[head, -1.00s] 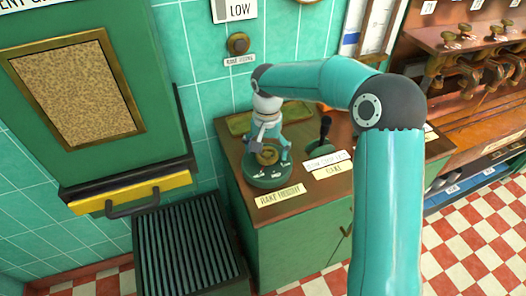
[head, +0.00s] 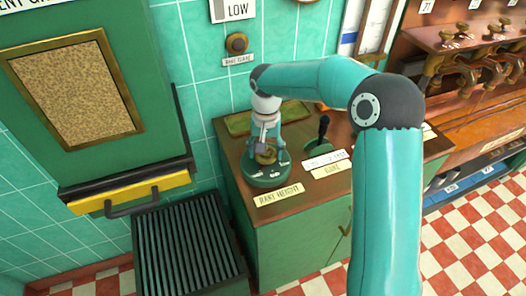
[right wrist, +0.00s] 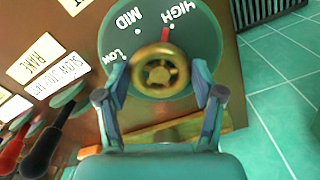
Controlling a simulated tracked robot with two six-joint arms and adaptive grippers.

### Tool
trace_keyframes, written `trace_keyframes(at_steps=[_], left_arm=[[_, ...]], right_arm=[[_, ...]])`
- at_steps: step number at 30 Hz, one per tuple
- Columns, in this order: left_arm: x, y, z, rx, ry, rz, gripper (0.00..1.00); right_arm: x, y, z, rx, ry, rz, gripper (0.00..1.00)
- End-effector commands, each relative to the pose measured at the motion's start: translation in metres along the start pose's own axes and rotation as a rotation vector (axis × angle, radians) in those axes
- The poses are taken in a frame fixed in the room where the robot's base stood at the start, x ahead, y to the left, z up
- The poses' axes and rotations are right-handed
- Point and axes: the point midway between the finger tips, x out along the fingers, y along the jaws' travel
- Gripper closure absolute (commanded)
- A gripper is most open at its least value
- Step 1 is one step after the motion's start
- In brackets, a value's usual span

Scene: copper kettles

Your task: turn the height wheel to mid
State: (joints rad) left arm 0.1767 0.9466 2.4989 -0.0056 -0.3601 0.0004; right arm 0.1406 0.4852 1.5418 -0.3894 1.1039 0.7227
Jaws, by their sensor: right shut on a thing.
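The height wheel is a small brass handwheel (right wrist: 160,70) on a round green dial (right wrist: 190,85), marked LOW, MID and HIGH in the right wrist view. Its red pointer (right wrist: 166,37) is close to the HIGH mark, on the MID side of the word. In the head view the wheel sits on the counter behind the RAKE HEIGHT plate (head: 278,194), partly covered by my gripper. My right gripper (right wrist: 160,82) points down over it, a finger on each side, shut on the wheel. It also shows in the head view (head: 266,148). My left gripper is out of view.
A black lever (head: 323,130) stands right of the dial on the brown counter (head: 228,150). The right wrist view shows a black and a red lever handle (right wrist: 45,148). A slatted black bin (head: 190,250) stands at front left.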

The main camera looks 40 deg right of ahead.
Motion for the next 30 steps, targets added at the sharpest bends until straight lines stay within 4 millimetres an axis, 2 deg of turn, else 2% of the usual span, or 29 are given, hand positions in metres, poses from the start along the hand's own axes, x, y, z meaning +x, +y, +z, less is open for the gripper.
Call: trace_keyframes(at_steps=[18,30], left_arm=[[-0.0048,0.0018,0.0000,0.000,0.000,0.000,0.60],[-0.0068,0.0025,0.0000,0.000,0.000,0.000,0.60]], right_arm=[[-0.0042,-0.0013,-0.0046,-0.514,0.020,-0.008,0.67],[-0.0043,-0.0003,-0.0049,-0.709,0.022,-0.005,0.68]])
